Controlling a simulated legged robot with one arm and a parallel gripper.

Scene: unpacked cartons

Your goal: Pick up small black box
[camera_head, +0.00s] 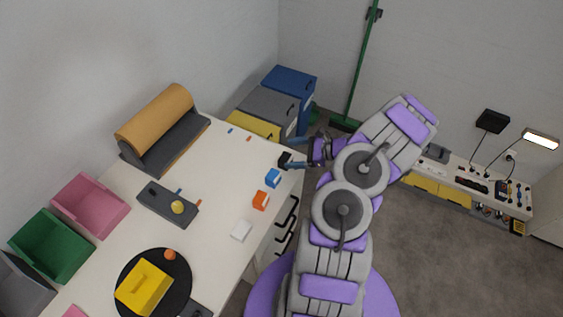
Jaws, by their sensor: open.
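The small black box (284,159) stands on the white table near its far right edge, beyond the small blue box. My gripper (291,154) is at the box, reaching in from the right with its dark fingers open. One finger shows on the far side of the box and one on the near side. I cannot tell whether the fingers touch it. The box appears to rest on the table.
A blue box (272,178), an orange box (260,200) and a white box (241,230) line the table's right edge. A dark grey tray (157,202) holds a yellow ball. A round black plate (181,292) bears a yellow container. Tall bins (287,88) stand behind the table.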

